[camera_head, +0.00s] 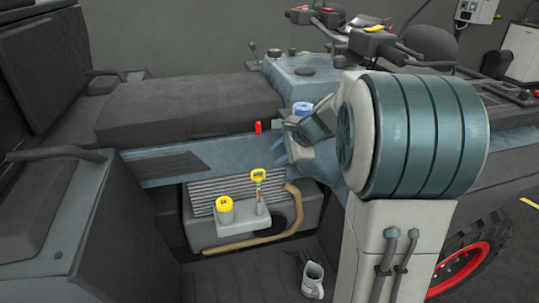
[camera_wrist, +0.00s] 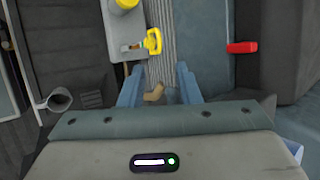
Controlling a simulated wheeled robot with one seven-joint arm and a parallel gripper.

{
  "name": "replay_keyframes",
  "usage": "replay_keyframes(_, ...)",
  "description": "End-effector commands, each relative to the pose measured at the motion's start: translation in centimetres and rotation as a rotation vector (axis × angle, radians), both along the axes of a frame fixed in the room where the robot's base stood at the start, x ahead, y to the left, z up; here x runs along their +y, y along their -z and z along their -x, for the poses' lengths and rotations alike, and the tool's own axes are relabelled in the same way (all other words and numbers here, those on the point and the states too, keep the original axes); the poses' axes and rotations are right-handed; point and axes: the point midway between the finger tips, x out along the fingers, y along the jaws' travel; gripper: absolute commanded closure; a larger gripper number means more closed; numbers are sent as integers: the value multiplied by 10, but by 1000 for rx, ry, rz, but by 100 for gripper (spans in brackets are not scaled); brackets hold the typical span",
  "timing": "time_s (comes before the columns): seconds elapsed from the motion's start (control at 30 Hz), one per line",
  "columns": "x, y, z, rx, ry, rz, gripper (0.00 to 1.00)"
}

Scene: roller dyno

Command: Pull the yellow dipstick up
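The yellow dipstick (camera_head: 258,176) stands upright in the engine block below the seat, its loop handle at the top and a short stem beneath. In the wrist view its yellow handle (camera_wrist: 154,41) lies ahead of the fingertips, between their lines. My gripper (camera_head: 284,153) is above and to the right of the handle in the head view. Its two blue fingers (camera_wrist: 158,76) are spread apart with nothing held between them, and they appear clear of the handle.
A yellow cap (camera_head: 224,204) sits left of the dipstick. A tan hose (camera_head: 270,236) curves around its right and front. A red lever (camera_head: 258,127) sticks up behind. A grey jug (camera_head: 313,280) stands on the floor in front. The black seat (camera_head: 190,110) overhangs behind.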

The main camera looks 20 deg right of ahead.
Motion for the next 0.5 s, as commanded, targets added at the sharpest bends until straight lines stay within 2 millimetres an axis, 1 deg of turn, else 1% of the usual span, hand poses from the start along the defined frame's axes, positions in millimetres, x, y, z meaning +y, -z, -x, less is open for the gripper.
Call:
replay_keyframes(0.03,-4,-10,5,-2,3,1,70)
replay_keyframes(0.2,-11,-24,15,-1,1,-1,70)
replay_keyframes(0.5,-13,-27,19,1,2,-1,70)
